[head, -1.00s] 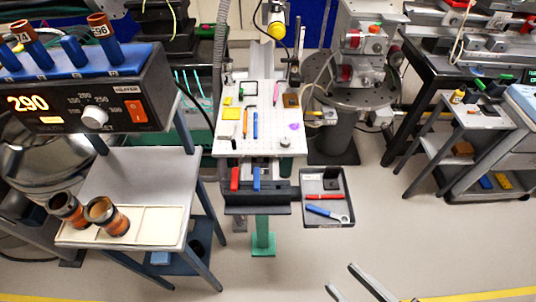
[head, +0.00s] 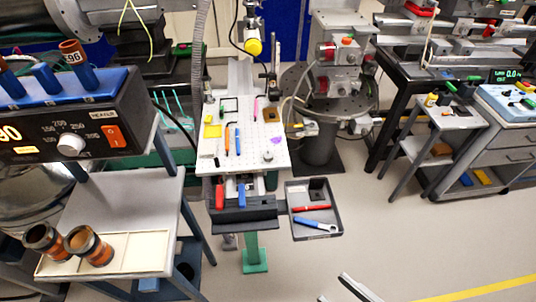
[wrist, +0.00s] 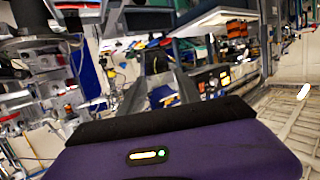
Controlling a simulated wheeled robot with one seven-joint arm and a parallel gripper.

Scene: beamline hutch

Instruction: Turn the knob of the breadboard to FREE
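The breadboard (head: 215,160) is a white perforated plate in the middle of the head view, carrying several small tools and blocks. A small round grey knob (head: 268,156) sits near its front right corner. A red handle (head: 219,196) and a blue handle (head: 241,195) stand at its front edge. No FREE marking is legible. My gripper (head: 357,290) shows only in part at the bottom edge of the head view, well short of the breadboard. In the wrist view its two fingers (wrist: 160,95) stand apart with nothing between them.
A heater box (head: 100,130) and a cart (head: 140,210) with two copper-coloured cups stand at left. A side table (head: 455,118) stands at right. The floor in front is open.

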